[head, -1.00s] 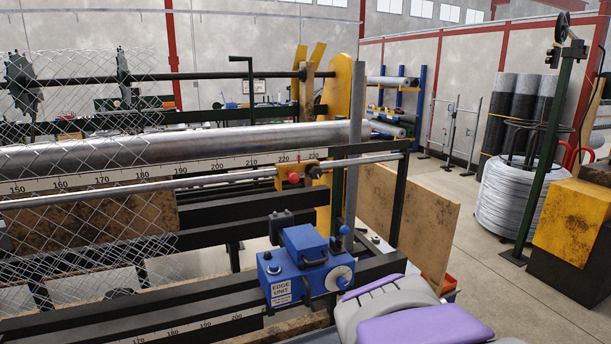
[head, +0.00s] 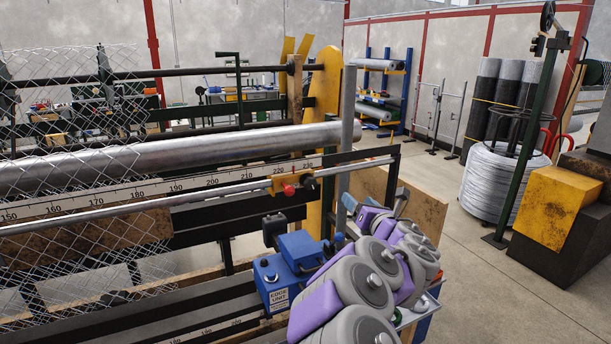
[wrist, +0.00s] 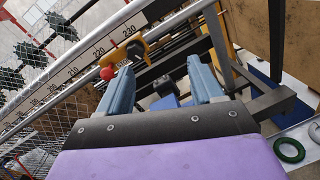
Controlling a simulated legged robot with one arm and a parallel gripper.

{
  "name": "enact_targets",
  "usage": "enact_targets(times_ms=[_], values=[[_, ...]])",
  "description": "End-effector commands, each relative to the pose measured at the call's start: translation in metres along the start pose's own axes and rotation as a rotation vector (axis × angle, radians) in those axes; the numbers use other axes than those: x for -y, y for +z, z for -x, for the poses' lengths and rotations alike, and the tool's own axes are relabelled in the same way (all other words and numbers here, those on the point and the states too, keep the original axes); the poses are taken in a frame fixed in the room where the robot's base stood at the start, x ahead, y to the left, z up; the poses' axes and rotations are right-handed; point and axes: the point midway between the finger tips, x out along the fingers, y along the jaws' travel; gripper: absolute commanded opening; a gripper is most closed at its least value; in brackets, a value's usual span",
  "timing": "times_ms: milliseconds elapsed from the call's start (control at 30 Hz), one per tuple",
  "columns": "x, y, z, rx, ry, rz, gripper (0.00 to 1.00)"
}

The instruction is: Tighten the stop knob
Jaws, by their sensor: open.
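A yellow stop block (head: 284,183) sits on the long metal rod beside the 220–230 marks of the scale. In the head view my gripper (head: 352,202) is right of the stop, near the rod's end, apart from the knobs.
A blue edge unit (head: 276,280) stands on the lower rail, close to my arm. A dark frame post (head: 392,195) and a wooden panel (head: 425,205) stand by the rod's right end. Wire mesh (head: 75,170) covers the left.

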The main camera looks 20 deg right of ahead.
Motion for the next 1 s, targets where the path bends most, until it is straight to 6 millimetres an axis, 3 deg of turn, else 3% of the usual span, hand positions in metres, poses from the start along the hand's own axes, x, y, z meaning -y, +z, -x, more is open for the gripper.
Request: enact_targets(times_ms=[200, 467, 833, 1000], values=[[-0.029, -0.024, -0.002, -0.040, 0.196, 0.202, 0.66], [-0.045, -0.032, -0.012, -0.042, 0.239, 0.245, 0.66], [-0.041, -0.032, -0.067, -0.040, 0.235, 0.229, 0.66], [-0.053, -0.035, -0.090, -0.040, 0.236, 0.233, 0.66]])
